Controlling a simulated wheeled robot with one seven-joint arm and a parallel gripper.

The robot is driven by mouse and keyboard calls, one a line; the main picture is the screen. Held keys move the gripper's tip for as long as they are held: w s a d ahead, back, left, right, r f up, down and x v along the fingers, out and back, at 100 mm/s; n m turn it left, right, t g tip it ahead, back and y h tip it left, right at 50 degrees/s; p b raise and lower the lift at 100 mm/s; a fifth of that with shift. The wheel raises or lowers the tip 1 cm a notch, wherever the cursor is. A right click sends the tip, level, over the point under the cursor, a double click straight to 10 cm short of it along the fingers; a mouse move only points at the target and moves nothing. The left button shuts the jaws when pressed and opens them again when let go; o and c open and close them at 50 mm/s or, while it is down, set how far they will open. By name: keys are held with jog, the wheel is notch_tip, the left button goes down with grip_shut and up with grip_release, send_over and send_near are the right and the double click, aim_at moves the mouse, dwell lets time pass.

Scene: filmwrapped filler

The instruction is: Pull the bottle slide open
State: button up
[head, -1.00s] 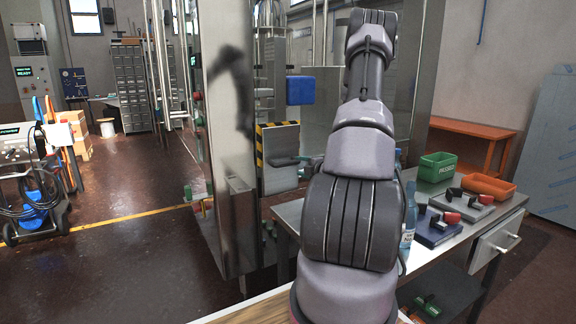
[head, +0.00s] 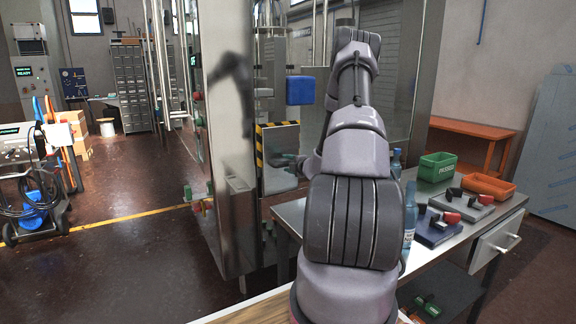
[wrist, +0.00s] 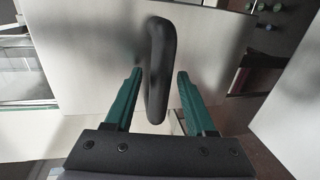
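The bottle slide is a pale metal plate (head: 281,140) with a yellow-and-black striped top edge, set in the steel machine in the head view. Its black bar handle (wrist: 158,70) stands out from the plate (wrist: 90,40) in the wrist view. My gripper (wrist: 160,73) is open, its teal fingers one on each side of the handle with gaps visible. The handle's near end lies between the fingers. In the head view the gripper (head: 284,161) is small and dark in front of the plate, and my arm covers part of the area to its right.
A steel post (head: 226,150) stands left of the slide. A workbench (head: 460,232) on the right holds blue-tinted bottles (head: 410,215), a green bin (head: 437,167), an orange tray (head: 488,186) and red-handled clamps.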

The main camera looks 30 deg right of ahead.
grip_shut()
dwell(1.2)
